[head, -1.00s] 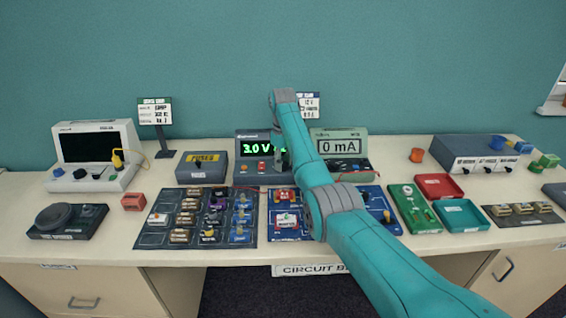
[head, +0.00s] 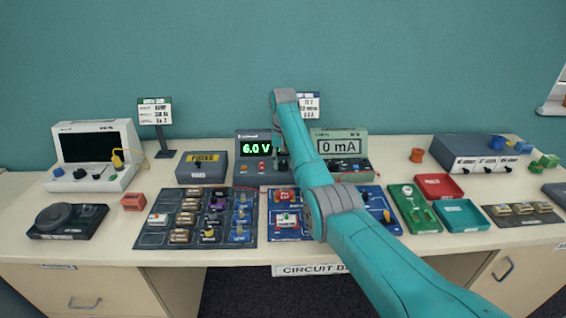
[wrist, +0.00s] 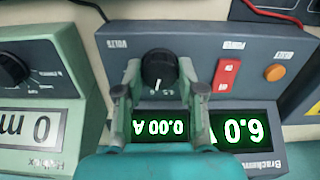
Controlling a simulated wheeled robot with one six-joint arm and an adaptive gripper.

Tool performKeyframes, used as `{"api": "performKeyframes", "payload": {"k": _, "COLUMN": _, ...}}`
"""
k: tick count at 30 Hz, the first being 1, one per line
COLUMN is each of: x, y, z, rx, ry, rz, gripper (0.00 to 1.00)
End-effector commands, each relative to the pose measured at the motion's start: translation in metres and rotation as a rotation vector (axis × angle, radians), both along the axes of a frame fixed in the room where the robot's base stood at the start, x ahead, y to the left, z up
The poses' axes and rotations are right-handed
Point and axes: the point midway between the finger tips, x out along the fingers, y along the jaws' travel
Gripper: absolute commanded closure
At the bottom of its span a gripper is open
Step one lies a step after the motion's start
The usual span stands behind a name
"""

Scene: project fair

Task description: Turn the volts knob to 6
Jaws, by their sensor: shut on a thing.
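The power supply (head: 244,139) stands at the back middle of the bench, and its green display reads 6.0 V. In the wrist view the same supply (wrist: 210,54) appears upside down, with 6.0 V and 0.00 A on its screen. The black volts knob (wrist: 159,66) has a white pointer mark, with small scale figures beside it. My gripper (wrist: 154,84) has its two grey fingers on either side of the knob, shut on it. In the head view my arm hides the knob and most of the gripper.
A red power switch (wrist: 227,76) and an orange button (wrist: 275,73) sit close beside the knob. The green meter (head: 341,146) reading 0 mA stands right next to the supply. Circuit boards (head: 150,232) and trays (head: 462,214) fill the bench front.

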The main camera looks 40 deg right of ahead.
Motion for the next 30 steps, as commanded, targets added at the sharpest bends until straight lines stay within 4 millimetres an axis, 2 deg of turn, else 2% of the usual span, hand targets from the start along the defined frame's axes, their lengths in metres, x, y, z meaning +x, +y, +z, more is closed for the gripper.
{"api": "performKeyframes", "payload": {"k": 18, "x": -0.0001, "y": 0.0001, "z": -0.0006, "rx": 0.001, "ry": 0.001, "rz": -0.044, "gripper": 0.96}}
{"api": "performKeyframes", "payload": {"k": 19, "x": -0.0002, "y": 0.0001, "z": -0.0006, "rx": 0.001, "ry": 0.001, "rz": -0.044, "gripper": 0.59}}
{"api": "performKeyframes", "payload": {"k": 21, "x": -0.0002, "y": 0.0001, "z": -0.0006, "rx": 0.001, "ry": 0.001, "rz": -0.044, "gripper": 0.42}}
{"api": "performKeyframes", "payload": {"k": 22, "x": -0.0001, "y": 0.0001, "z": -0.0005, "rx": 0.001, "ry": 0.001, "rz": -0.044, "gripper": 0.36}}
{"api": "performKeyframes", "payload": {"k": 30, "x": 0.0000, "y": 0.0000, "z": 0.0001, "rx": 0.000, "ry": 0.000, "rz": -0.044, "gripper": 0.36}}
